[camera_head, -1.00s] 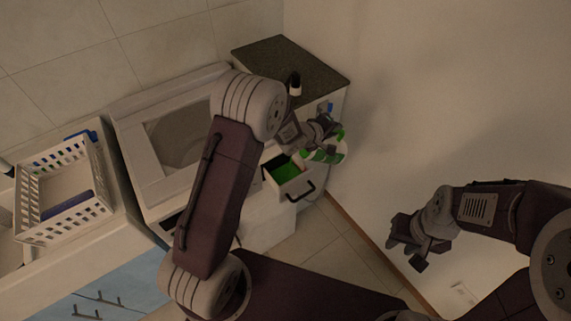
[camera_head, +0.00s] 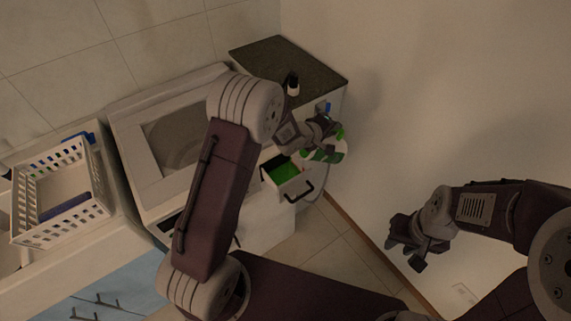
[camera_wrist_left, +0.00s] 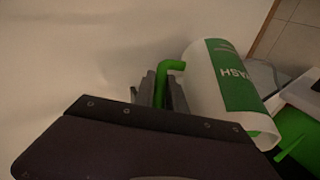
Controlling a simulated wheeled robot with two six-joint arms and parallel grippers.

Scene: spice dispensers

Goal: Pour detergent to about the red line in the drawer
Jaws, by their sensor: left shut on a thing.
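My left gripper (camera_head: 325,126) is shut on the green handle (camera_wrist_left: 163,83) of a white detergent bottle with a green label (camera_wrist_left: 237,75). The bottle (camera_head: 339,150) is tilted on its side, its open end low and toward the drawer. A green streak (camera_wrist_left: 290,147), apparently detergent, shows at the mouth in the left wrist view. The open white drawer (camera_head: 298,186) with a black handle holds bright green liquid (camera_head: 287,172). I cannot make out the red line. My right gripper (camera_head: 408,250) is open and empty, away to the right.
A small dark bottle with a white base (camera_head: 293,86) stands on the dark countertop (camera_head: 275,60) behind the drawer. A white basket (camera_head: 62,185) and a white top-lidded machine (camera_head: 155,150) are at the left. The wall is close on the right.

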